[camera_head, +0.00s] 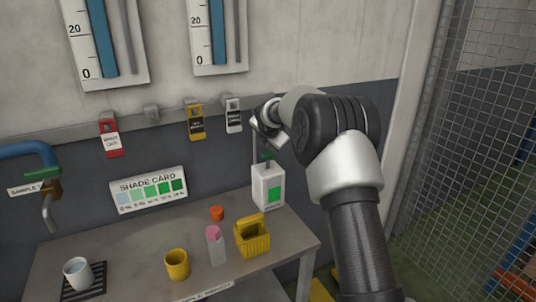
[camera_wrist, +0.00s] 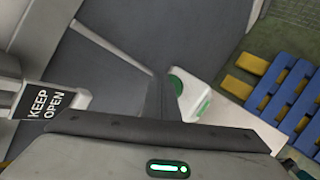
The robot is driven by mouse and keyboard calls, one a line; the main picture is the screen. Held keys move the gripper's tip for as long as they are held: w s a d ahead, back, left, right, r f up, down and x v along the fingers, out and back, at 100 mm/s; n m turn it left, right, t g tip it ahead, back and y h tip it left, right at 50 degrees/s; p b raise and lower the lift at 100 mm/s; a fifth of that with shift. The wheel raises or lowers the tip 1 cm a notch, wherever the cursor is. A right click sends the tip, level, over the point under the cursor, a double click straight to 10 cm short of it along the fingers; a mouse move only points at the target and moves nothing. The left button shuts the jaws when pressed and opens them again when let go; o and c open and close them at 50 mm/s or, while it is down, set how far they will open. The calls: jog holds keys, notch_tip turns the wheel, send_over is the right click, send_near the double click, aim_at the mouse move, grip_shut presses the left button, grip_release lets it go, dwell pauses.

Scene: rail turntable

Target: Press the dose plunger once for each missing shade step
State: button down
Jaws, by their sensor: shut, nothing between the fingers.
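The dose dispenser (camera_head: 268,190) is a white bottle with a green label at the right back of the bench. Its green plunger (camera_head: 267,155) tops it; in the wrist view the plunger (camera_wrist: 176,84) is a round green disc on the white body (camera_wrist: 196,100). My gripper (camera_head: 256,150) is shut and empty, pointing down close above and beside the plunger; contact cannot be told. The shade card (camera_head: 150,190) on the wall shows a row of swatches from pale to deep green. A white cup (camera_head: 78,271) stands on a black grate at the left; its contents look pale.
A yellow cup (camera_head: 177,265), a pink-capped bottle (camera_head: 215,245), an orange cap (camera_head: 217,213) and a yellow basket (camera_head: 252,237) stand on the bench (camera_head: 125,240). A brass-and-green sample tap (camera_head: 48,190) is at left. Tags hang from a wall rail. Mesh fence (camera_head: 470,140) stands right.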

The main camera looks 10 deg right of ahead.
aim_at(268, 154)
jog(key=shift+f, duration=0.45)
jog(key=shift+s+f+b, duration=0.1)
jog(key=shift+f+b, duration=0.65)
jog(key=shift+f, duration=0.75)
dwell(1.0)
jog(key=shift+r, duration=0.1)
jog(key=shift+r+p, duration=1.7)
jog(key=shift+r, duration=0.05)
jog(key=shift+r, duration=0.15)
notch_tip(268, 154, up, 2)
jog(key=shift+r+p, duration=0.15)
jog(key=shift+p, duration=0.95)
jog(key=shift+r+p, duration=0.55)
jog(key=shift+r, duration=0.75)
